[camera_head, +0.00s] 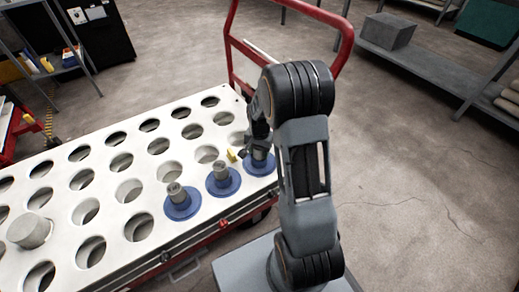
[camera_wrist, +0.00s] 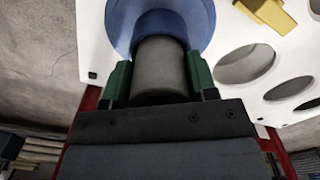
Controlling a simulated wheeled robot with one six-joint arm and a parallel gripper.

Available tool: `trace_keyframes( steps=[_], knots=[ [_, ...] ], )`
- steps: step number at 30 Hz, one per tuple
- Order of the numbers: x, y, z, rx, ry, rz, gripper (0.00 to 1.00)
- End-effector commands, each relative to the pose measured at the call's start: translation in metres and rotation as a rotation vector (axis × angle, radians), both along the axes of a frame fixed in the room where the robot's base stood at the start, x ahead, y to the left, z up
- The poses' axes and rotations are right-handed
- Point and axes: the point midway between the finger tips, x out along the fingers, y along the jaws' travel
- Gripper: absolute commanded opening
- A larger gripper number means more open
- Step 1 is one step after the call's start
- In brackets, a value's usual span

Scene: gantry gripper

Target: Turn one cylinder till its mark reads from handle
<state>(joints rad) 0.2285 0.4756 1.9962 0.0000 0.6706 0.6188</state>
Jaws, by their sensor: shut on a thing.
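Three grey cylinders stand upright in blue round flanges along the front edge of a white board with holes. The left cylinder (camera_head: 175,192) and the middle cylinder (camera_head: 220,170) stand free. The right cylinder (camera_head: 258,157) is at my gripper (camera_head: 258,148), partly hidden by it. In the wrist view my gripper (camera_wrist: 160,85) has its green fingers on both sides of this grey cylinder (camera_wrist: 160,68), shut on it, with the blue flange (camera_wrist: 190,15) beyond. No mark is readable on the held cylinder. The red handle (camera_head: 345,38) rises at the board's far right end.
The white board (camera_head: 150,178) has rows of open holes. A larger grey cylinder (camera_head: 30,231) sits at its left. A small yellow piece (camera_head: 232,155) lies by the right cylinder; it also shows in the wrist view (camera_wrist: 270,14). Shelves stand behind; the floor at right is clear.

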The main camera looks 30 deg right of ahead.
Motion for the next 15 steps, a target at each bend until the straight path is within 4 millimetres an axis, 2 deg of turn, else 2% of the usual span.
trace_keyframes(
  steps=[5,15],
  knots=[
    [0.0004,-0.0003,0.0017,-0.001,-0.002,0.125,0.14],
    [0.0004,-0.0003,0.0017,-0.001,-0.002,0.172,0.14]
  ],
)
